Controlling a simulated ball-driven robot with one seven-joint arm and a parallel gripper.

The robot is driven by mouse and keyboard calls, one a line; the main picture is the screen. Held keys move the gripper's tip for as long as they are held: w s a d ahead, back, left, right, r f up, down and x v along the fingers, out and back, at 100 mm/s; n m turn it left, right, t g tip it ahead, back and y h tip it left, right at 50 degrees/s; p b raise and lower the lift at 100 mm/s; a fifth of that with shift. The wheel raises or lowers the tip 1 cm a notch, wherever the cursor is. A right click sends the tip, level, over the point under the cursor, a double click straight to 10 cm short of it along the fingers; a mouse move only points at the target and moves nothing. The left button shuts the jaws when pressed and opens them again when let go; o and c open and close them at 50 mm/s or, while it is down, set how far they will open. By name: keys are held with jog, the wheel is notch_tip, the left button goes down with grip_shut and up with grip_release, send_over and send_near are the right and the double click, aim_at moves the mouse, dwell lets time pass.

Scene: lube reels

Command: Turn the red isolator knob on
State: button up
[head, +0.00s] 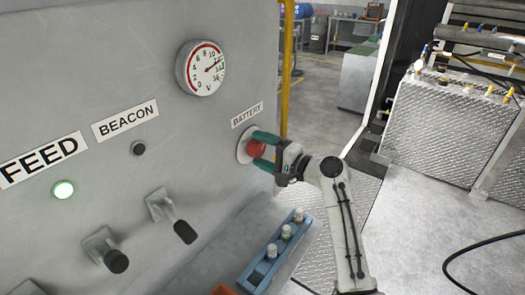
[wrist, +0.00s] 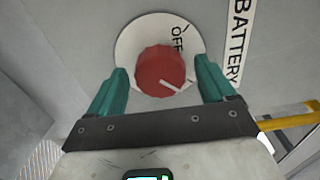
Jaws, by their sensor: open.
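The red isolator knob (head: 257,149) sits on a round white plate on the grey panel, under the BATTERY label (head: 247,115). In the wrist view the knob (wrist: 160,72) has a white pointer line slanting to the lower right. The word OFF (wrist: 177,40) shows on the white plate (wrist: 128,48) above the knob; no ON mark is visible. My gripper (head: 263,150) is open, with one green finger on each side of the knob. In the wrist view a gap shows between each finger and the knob.
A blue tray (head: 259,277) with several small bottles lies below the knob. Two black-handled levers (head: 184,232) stick out of the panel to the left. A dial gauge (head: 200,68) is above. A yellow post (head: 287,70) stands behind the panel's edge.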

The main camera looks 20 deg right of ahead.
jog(key=b+v, duration=0.2)
jog(key=v, duration=0.8)
jog(key=shift+s+d, duration=0.25)
jog(key=shift+s, duration=0.05)
jog(key=s+a+f+n+g+h, duration=0.1)
jog(key=s+f+n+g+h, duration=0.25)
jog(key=s+f, duration=0.65)
jog(key=s+a+f+n+g+h, duration=0.2)
jog(key=s+f+g, duration=0.2)
jog(key=s+f, duration=0.6)
jog(key=s+d+f+n+g+h, duration=0.1)
jog(key=s+f+g, duration=0.1)
jog(key=s, duration=0.5)
jog(key=s+d+f+n+g+h, duration=0.2)
jog(key=s+f, duration=0.1)
jog(key=s, duration=0.3)
jog(key=s+d+f+n+g+h+b, duration=0.1)
jog(key=s+f+g+h, duration=0.1)
jog(key=s, duration=0.5)
jog(key=shift+s+d+f+n, duration=0.2)
jog(key=shift+s+f+n, duration=0.15)
jog(key=shift+f, duration=0.1)
